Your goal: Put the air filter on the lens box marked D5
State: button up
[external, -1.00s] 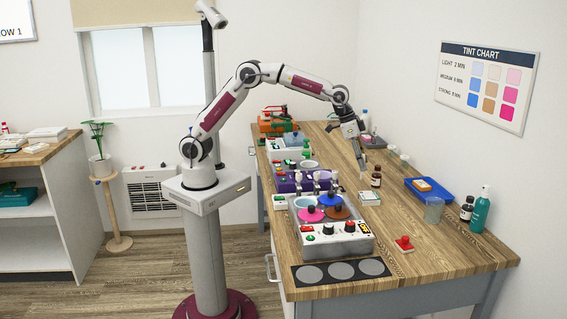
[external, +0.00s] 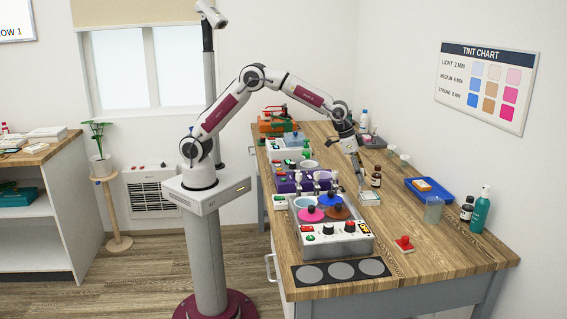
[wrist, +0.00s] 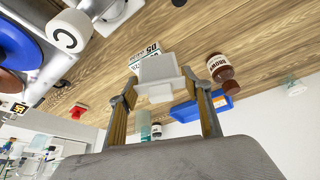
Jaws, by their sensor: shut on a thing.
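My gripper (external: 361,184) is low over the table, at the left edge of the white lens box (external: 371,199). In the wrist view my gripper (wrist: 158,88) is shut on a pale grey-white block, which I take to be the air filter (wrist: 158,70). The box with the upside-down D5 label (wrist: 146,53) shows just behind the block and is partly hidden by it. I cannot tell whether the block touches the box. In the external view the block is too small to make out.
A brown bottle (external: 376,177) stands close behind the box; its label shows in the wrist view (wrist: 219,68). The heater unit with coloured lids (external: 337,232) is left.

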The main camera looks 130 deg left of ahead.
jog(key=shift+f, duration=0.35)
jog(key=shift+f, duration=0.1)
jog(key=o, duration=1.1)
jog(key=v, duration=1.2)
jog(key=shift+d, duration=0.1)
dwell(0.3)
